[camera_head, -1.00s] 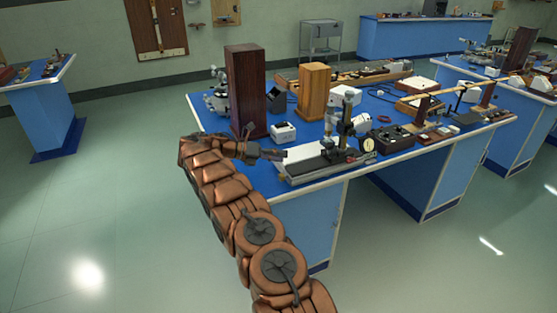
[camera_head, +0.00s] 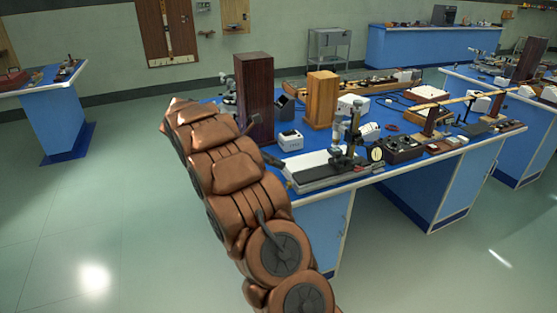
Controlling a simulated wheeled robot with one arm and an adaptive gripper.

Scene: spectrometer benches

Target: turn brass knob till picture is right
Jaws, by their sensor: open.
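A microscope-like instrument (camera_head: 350,142) stands upright on a long flat base (camera_head: 318,176) near the front edge of the blue bench (camera_head: 402,168). A round pale dial (camera_head: 376,154) is at its right. I cannot make out a brass knob for certain; a tiny yellowish spot shows at the left front corner of the base. No picture or screen can be read. My gripper (camera_head: 264,142) is mostly hidden behind my copper-coloured arm. Its dark parts show left of the instrument, apart from it, and nothing is seen held.
A dark wooden box (camera_head: 255,98) and a lighter wooden box (camera_head: 321,99) stand tall behind my gripper. A small white box (camera_head: 290,140) is close by. A black control box (camera_head: 403,149) sits at the right. The floor at left is clear.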

